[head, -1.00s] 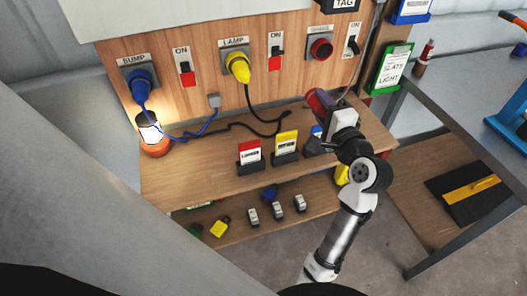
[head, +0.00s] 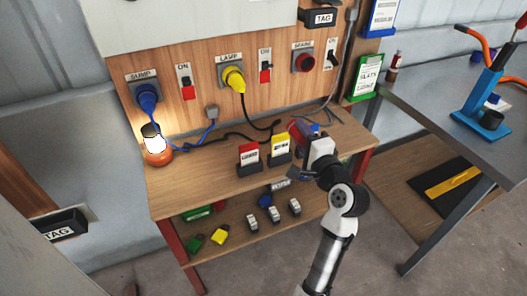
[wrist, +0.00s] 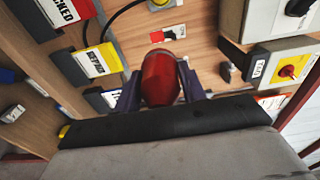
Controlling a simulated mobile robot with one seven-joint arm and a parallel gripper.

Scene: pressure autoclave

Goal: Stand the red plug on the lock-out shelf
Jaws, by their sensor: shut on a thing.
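The red plug (head: 297,129) is held in my gripper (head: 304,132) above the right part of the bench top, behind and right of the yellow card. In the wrist view the plug (wrist: 160,79) sits between the two dark purple fingers (wrist: 160,92), which are shut on it. Its far end is hidden. Under the bench top, a lower wooden shelf (head: 240,232) carries padlocks and small grey-and-black items; I cannot clearly read its label. The red socket marked SPARE (head: 304,61) on the back panel has nothing plugged into it.
Red (head: 249,158) and yellow (head: 280,150) cards stand in holders on the bench. A lit lamp (head: 156,146) stands at its left end. Blue (head: 148,97) and yellow (head: 234,78) plugs sit in their sockets with trailing cables. A grey table (head: 470,120) stands at the right.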

